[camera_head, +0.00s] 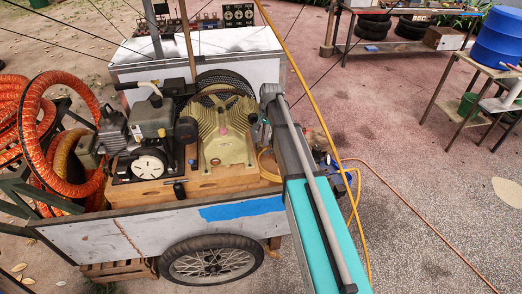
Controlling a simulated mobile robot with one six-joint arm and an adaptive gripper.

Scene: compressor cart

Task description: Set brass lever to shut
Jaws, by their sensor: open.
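I cannot make out the brass lever in the head view. It is too small to tell or hidden behind my arm. My teal and grey arm reaches up from the bottom right across the cart's right end. Its dark upper joint is just right of the belt guard. My gripper cannot be made out beyond or behind the arm. Small fittings show beside the arm, partly covered, with a blue part (338,168) to its right.
Orange corrugated hose (38,125) is coiled at the cart's left. A yellow hose (315,105) runs past the arm. An orange line (415,220) crosses the open floor at right.

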